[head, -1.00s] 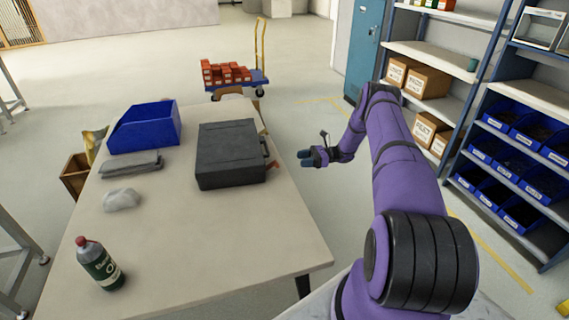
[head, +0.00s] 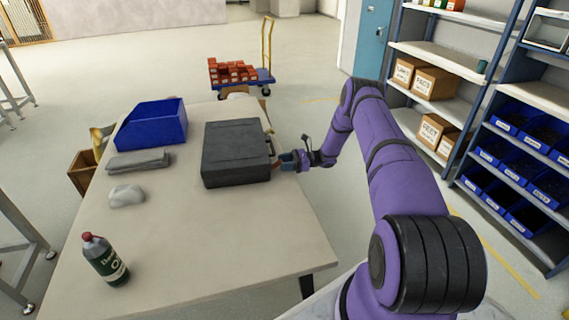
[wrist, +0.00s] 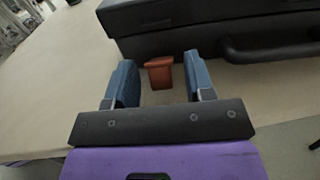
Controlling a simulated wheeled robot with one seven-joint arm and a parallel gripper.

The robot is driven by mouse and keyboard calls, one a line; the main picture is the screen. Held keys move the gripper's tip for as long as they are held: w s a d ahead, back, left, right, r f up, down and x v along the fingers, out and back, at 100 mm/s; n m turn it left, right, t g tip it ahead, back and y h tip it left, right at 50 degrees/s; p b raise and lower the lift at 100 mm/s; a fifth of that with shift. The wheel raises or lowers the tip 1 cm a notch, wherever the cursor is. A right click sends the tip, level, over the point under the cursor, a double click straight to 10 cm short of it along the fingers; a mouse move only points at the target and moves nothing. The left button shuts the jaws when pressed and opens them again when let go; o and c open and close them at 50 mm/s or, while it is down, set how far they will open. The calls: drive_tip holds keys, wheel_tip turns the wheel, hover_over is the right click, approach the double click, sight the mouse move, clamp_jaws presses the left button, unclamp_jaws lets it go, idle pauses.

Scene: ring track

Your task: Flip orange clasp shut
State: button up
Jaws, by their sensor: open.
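A dark grey case (head: 235,153) lies on the table with its handle side facing my arm. It also fills the top of the wrist view (wrist: 215,22). The orange clasp (wrist: 160,73) sticks out from the case's front side, to the left of the black handle (wrist: 270,47). My gripper (head: 283,162) is open at that side of the case. In the wrist view its two blue fingers (wrist: 159,80) stand on either side of the clasp, with gaps between. In the head view my gripper mostly hides the clasp.
The table (head: 200,245) also holds a blue bin (head: 152,128), a folded grey cloth (head: 138,161), a pale lump (head: 127,196) and a green bottle (head: 105,260). A cart (head: 240,80) with red bricks stands beyond.

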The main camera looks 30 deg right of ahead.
drive_tip(key=shift+c, duration=0.5)
clamp_jaws()
drive_tip(key=shift+a+r, duration=0.1)
drive_tip(key=shift+r, duration=0.05)
drive_tip(key=h, duration=0.1)
drive_tip(key=r+g+h, duration=0.1)
drive_tip(key=h, duration=0.1)
drive_tip(key=shift+w+a+r, duration=0.15)
drive_tip(key=shift+a+r, duration=0.05)
drive_tip(key=shift+a, duration=0.15)
drive_tip(key=shift+w+a+r+g+h, duration=0.1)
drive_tip(key=shift+a+r+g+h, duration=0.2)
drive_tip(key=shift+h, duration=0.4)
drive_tip(key=shift+w+a+r+g+h, duration=0.15)
drive_tip(key=shift+g+h, duration=0.2)
drive_tip(key=shift+h, duration=0.35)
drive_tip(key=shift+w+a+r+g+h, duration=0.1)
drive_tip(key=shift+a+r+g+h, duration=0.2)
drive_tip(key=shift+h, duration=0.4)
drive_tip(key=shift+o, duration=0.5)
unclamp_jaws()
